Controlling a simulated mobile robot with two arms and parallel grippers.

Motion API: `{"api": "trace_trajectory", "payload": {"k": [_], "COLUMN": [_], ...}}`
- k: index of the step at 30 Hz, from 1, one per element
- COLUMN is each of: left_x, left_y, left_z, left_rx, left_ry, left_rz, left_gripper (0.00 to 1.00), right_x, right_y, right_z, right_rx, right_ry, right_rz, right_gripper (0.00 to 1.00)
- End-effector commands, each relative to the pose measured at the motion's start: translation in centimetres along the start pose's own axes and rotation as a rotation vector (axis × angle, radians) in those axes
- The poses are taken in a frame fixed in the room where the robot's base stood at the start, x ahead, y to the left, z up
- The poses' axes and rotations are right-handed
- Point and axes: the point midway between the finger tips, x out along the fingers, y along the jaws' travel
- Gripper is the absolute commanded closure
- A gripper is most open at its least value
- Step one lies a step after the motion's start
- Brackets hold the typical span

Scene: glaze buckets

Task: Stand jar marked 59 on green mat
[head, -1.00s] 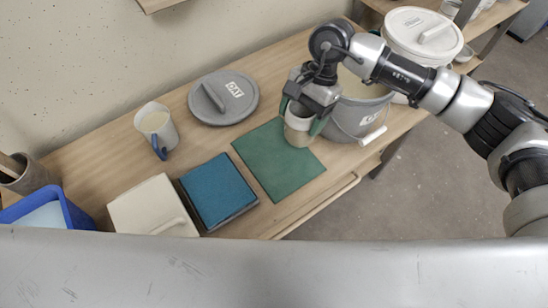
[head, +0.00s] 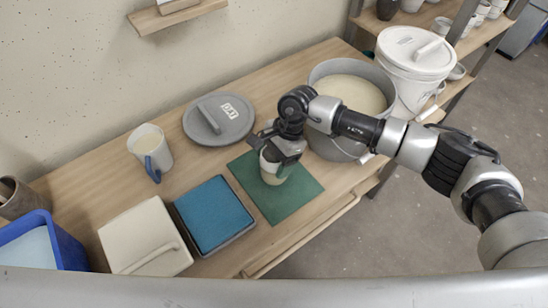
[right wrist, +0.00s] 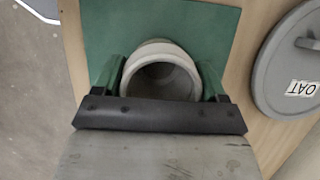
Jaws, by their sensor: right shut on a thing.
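A pale grey-beige jar (head: 271,175) is in my right gripper (head: 278,166), over the green mat (head: 296,200). In the right wrist view the jar (right wrist: 160,52) has its open mouth toward the camera, with a green finger on each side, and the green mat (right wrist: 215,25) lies behind it. My right gripper (right wrist: 160,82) is shut on the jar. The jar looks about upright; I cannot tell whether its base touches the mat. No number 59 is readable on it. My left gripper is not in view.
A grey bucket (head: 335,148) of pale glaze stands right of the mat, and a white lidded bucket (head: 412,75) behind it. A grey lid (head: 219,135) lies behind the mat.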

Motion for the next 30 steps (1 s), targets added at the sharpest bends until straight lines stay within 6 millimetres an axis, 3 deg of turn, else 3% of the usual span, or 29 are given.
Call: {"api": "trace_trajectory", "payload": {"k": [11,12,16,25,30], "left_x": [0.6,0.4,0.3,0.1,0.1], "left_y": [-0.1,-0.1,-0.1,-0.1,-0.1], "left_z": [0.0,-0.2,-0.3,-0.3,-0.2], "left_rx": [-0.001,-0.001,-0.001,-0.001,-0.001], "left_ry": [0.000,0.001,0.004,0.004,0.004], "left_rz": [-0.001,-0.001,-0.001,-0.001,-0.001], "left_gripper": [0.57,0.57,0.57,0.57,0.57], "right_x": [0.4,0.3,0.3,0.1,-1.6], "right_y": [-0.1,0.0,0.0,0.0,-0.1], "right_z": [-0.2,-0.1,-0.1,0.0,-0.1], "right_rx": [-0.002,-0.002,-0.002,-0.001,-0.003], "right_ry": [0.000,0.000,0.000,0.000,0.002], "right_rz": [-0.002,-0.001,-0.001,-0.001,-0.005], "right_gripper": [0.61,0.21,0.02,0.02,0.02]}}
